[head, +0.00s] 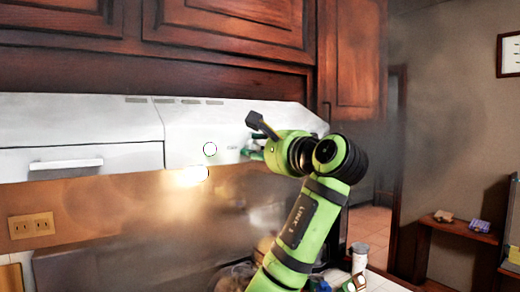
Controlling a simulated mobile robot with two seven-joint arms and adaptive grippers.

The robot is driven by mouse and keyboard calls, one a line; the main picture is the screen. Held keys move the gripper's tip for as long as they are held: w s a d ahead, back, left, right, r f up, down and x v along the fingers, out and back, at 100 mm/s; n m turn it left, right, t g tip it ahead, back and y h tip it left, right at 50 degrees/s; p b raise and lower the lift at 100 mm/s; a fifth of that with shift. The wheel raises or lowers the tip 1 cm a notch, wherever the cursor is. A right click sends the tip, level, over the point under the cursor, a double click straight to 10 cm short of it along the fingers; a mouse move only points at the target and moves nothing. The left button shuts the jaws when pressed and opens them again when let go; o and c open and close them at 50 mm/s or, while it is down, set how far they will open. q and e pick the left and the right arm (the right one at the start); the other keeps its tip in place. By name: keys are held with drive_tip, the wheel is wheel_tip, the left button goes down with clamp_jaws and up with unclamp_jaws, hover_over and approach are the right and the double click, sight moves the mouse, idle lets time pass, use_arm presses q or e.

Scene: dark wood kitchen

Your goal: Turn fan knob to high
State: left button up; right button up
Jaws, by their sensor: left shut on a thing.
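The white range hood (185,125) hangs under the dark wood cabinets. My left gripper (249,151) is at the panel to the right of that print, at the end of the green arm. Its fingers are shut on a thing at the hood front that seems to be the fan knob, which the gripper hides. I cannot read the knob's setting. My right gripper is not in view.
A lit lamp (193,176) glows under the hood. Upper cabinets (230,30) are close above. A white container (359,257) and other items stand on the counter at the lower right. A doorway and a small wooden shelf (455,230) are farther right.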

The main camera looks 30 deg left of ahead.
use_arm(q)
drive_tip(key=shift+r, duration=0.1)
drive_tip(key=o, duration=1.1)
drive_tip(key=shift+s+a, duration=0.15)
drive_tip(key=shift+d, duration=0.3)
drive_tip(key=v, duration=1.1)
drive_tip(key=shift+s+d, duration=0.15)
drive_tip(key=shift+s, duration=0.1)
